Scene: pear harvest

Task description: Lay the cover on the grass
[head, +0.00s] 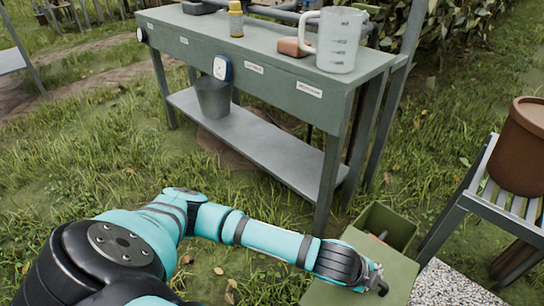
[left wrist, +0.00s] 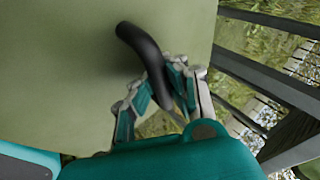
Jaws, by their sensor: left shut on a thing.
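The cover (head: 399,271) is a flat olive-green panel at the lower right of the head view. It also fills much of the left wrist view (left wrist: 60,60). A dark curved handle (left wrist: 140,42) stands out from it. My left gripper (head: 379,285) is shut on this handle, with its fingers (left wrist: 165,88) around the handle's lower part. Behind the cover is an open green box (head: 401,226) with an orange-brown thing inside, mostly hidden. The cover overlaps the near part of the box in the picture. I cannot tell whether they touch. My right gripper is not in view.
A green workbench (head: 270,75) with a lower shelf holds a jug (head: 340,42), a yellow bottle (head: 236,20) and a brick-coloured block (head: 292,47). A slatted stand with a brown pot (head: 520,150) is at the right. Open grass (head: 70,190) lies left of the bench.

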